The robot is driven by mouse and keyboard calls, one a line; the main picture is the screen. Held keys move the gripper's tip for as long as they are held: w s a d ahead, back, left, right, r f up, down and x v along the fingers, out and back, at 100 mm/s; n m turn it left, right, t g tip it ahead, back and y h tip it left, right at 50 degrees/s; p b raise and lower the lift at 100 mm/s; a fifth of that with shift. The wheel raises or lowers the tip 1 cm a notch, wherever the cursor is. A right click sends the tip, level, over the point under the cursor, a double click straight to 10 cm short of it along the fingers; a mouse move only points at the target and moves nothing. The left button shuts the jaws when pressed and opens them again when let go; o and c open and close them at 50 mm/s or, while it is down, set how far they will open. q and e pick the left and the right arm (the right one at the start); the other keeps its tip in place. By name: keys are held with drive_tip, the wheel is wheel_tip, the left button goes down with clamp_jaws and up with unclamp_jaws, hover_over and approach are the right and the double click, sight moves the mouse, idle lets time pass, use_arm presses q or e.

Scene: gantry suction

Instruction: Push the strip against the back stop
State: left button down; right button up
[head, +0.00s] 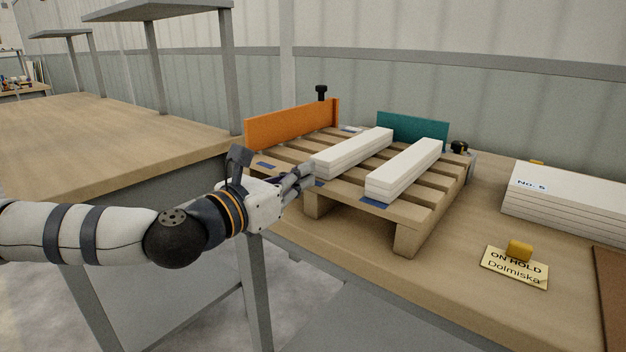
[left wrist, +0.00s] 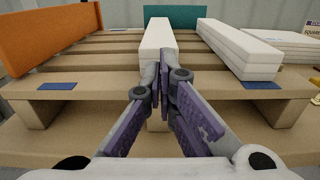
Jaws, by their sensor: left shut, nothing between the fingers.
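Two white strip stacks lie lengthwise on a wooden pallet (head: 408,212). The left strip (head: 352,151) has its near end at my left gripper (head: 308,174); it also shows in the left wrist view (left wrist: 159,35). The right strip (head: 404,169) lies apart from it, also in the left wrist view (left wrist: 240,50). A teal board (head: 412,131), which looks like the back stop, stands at the pallet's far edge. An orange board (head: 292,123) stands along the left side. My left gripper is shut and empty, its fingertips at the strip's near end; contact is unclear. My right gripper is out of view.
Blue marks (head: 375,202) lie on the pallet's front board. A white stack labelled No. 5 (head: 570,200) and an ON HOLD card (head: 515,267) with a yellow block (head: 519,250) are at right. A grey-legged shelf (head: 160,10) stands on the left bench.

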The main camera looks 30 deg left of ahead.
sight(319, 164)
use_arm(q)
drive_tip(key=shift+w+r, duration=0.1)
drive_tip(key=shift+w, duration=1)
drive_tip(key=w, duration=0.1)
drive_tip(key=w+b, duration=0.2)
drive_tip(key=w, duration=0.1)
drive_tip(key=shift+w+d+f, duration=0.1)
drive_tip(key=shift+d+f, duration=0.15)
drive_tip(key=shift+f, duration=0.1)
drive_tip(key=shift+w+r+b, duration=0.15)
drive_tip(key=shift+w+b, duration=0.05)
drive_tip(key=shift+b, duration=0.1)
drive_tip(key=shift+r, duration=0.3)
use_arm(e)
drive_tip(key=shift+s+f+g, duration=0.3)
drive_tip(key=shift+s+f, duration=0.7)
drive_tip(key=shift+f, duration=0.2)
